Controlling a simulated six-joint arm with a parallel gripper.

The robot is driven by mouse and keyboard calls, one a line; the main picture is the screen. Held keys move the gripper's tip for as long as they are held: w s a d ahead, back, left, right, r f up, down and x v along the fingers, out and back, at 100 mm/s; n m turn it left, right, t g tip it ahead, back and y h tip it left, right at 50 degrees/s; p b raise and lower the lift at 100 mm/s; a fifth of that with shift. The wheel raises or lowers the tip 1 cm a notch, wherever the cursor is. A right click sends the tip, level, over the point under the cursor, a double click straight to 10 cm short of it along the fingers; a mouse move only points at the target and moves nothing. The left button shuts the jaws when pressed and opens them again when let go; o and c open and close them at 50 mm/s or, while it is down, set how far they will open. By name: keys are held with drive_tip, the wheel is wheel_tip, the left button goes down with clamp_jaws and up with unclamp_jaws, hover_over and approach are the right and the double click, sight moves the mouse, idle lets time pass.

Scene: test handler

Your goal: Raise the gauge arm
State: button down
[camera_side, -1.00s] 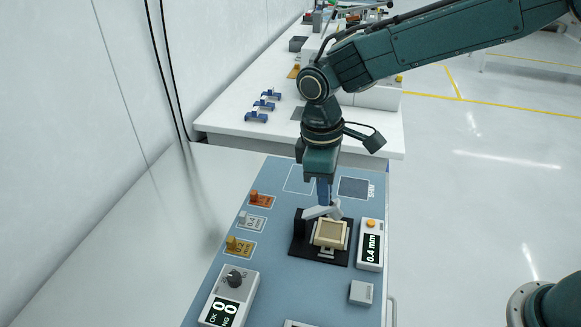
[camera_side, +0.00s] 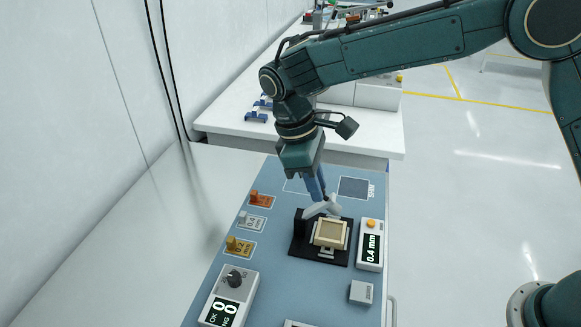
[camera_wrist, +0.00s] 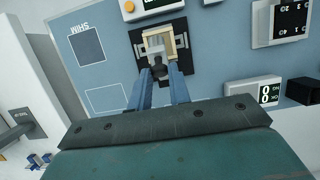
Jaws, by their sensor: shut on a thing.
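The gauge arm (camera_side: 317,210) is a light grey bar on the black gauge stand (camera_side: 299,238). It lies tilted above a beige square block (camera_side: 329,233) seated on the stand's base. My gripper (camera_side: 325,198) leans over the stand with its blue fingers shut on the dark end of the gauge arm. In the wrist view, the fingers (camera_wrist: 160,78) close around a dark knob just below the grey arm (camera_wrist: 155,47). The fingers partly hide the knob.
A 0.4 mm readout box (camera_side: 371,245) with an orange button stands right of the stand. Orange, grey and yellow shim tabs (camera_side: 240,245) line the left side. An OK/NG box (camera_side: 230,295) with a dial is at the front, and a small grey block (camera_side: 361,292) is at front right.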

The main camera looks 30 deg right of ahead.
drive_tip(key=c, duration=1.3)
unclamp_jaws()
drive_tip(key=shift+s+d, duration=0.1)
